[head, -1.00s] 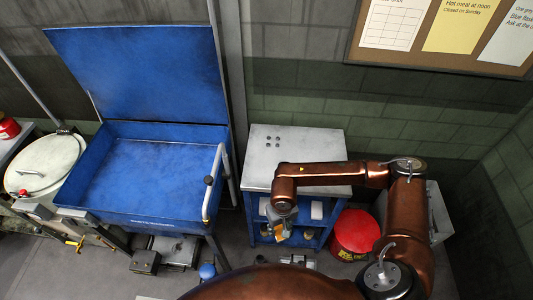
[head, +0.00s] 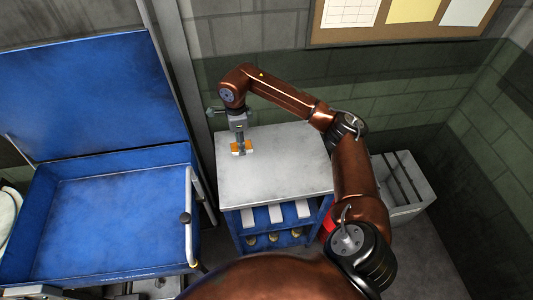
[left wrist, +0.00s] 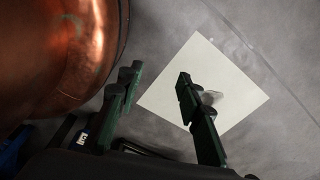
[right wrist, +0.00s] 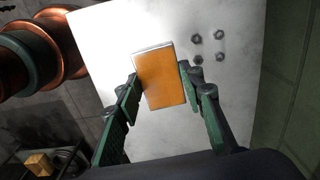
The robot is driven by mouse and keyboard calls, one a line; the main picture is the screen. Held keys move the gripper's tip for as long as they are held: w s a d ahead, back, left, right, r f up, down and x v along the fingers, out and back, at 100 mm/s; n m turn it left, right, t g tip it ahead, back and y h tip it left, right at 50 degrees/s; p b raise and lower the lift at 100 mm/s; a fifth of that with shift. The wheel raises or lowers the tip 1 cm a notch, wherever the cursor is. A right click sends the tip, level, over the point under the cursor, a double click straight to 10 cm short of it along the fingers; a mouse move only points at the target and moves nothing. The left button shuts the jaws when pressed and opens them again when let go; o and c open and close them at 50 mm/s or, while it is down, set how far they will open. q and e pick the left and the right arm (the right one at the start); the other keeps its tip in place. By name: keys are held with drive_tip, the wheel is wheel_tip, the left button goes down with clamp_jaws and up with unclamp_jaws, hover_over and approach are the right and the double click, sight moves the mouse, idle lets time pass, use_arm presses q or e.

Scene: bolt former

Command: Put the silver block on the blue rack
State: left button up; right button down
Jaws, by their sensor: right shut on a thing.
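The block (right wrist: 160,78) has an orange face and a thin silver edge in the right wrist view. My right gripper (right wrist: 158,76) is shut on it, one finger on each side. In the head view, the right gripper (head: 241,140) points down over the left part of the grey top of the blue rack (head: 275,180). I cannot tell whether the block touches that top. The rack's blue shelves below hold several white and yellowish items. My left gripper (left wrist: 157,88) is open and empty in the left wrist view, above the grey floor; the head view does not show it.
Several hex nuts (right wrist: 207,47) show on the rack top beside the block. A blue basin (head: 110,220) with a raised lid stands left of the rack, with a pale handle bar (head: 192,215) between. A grey crate (head: 402,185) stands to the right. A pale sheet (left wrist: 205,80) lies on the floor.

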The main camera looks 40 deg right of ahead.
drive_tip(key=shift+w+d+r+m, duration=0.15)
drive_tip(key=shift+w+d+m, duration=0.1)
drive_tip(key=shift+d+m, duration=0.05)
drive_tip(key=d+f, duration=0.3)
drive_tip(key=d, duration=0.5)
hover_over(272, 152)
drive_tip(key=a, duration=0.1)
drive_tip(key=f, duration=0.5)
drive_tip(key=shift+w+a, duration=0.2)
drive_tip(key=shift+d+f, duration=0.45)
drive_tip(key=shift+f, duration=0.15)
drive_tip(key=f, duration=0.3)
drive_tip(key=shift+d+f, duration=0.25)
use_arm(q)
drive_tip(key=shift+s+r, duration=0.1)
drive_tip(key=shift+r, duration=0.1)
use_arm(e)
drive_tip(key=shift+s, duration=0.1)
use_arm(q)
drive_tip(key=shift+s+f, duration=0.1)
use_arm(e)
drive_tip(key=c, duration=1.3)
unclamp_jaws()
drive_tip(key=shift+f, duration=0.1)
